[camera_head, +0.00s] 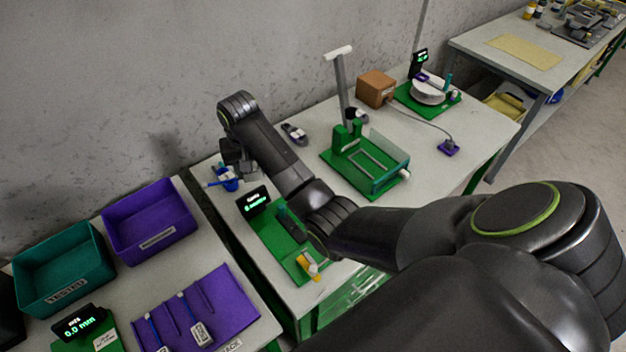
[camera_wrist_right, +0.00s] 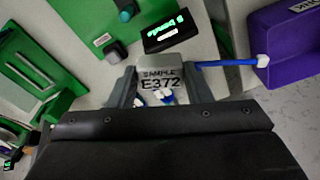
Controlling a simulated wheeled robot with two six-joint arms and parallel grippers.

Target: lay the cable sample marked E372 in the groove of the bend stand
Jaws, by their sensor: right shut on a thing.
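My right gripper (camera_head: 232,170) is beyond the green fixture with a display, near the wall side of the middle table. It is shut on the E372 sample (camera_wrist_right: 157,82), whose grey tag sits between the fingers in the right wrist view. Its blue cable (camera_wrist_right: 228,62) sticks out to the right and ends in a white tip. Blue also shows below the gripper in the head view (camera_head: 215,183). The green fixture (camera_head: 270,232) with a lit display (camera_head: 254,201) may be the bend stand; its groove cannot be made out. My left gripper is not in view.
A purple rack (camera_head: 231,290) with cable samples, a purple bin (camera_head: 150,222) and a teal bin (camera_head: 62,268) stand on the left table. Another green stand (camera_head: 368,181) with a clear panel, a brown box (camera_head: 376,88) and a reel (camera_head: 428,91) are farther right.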

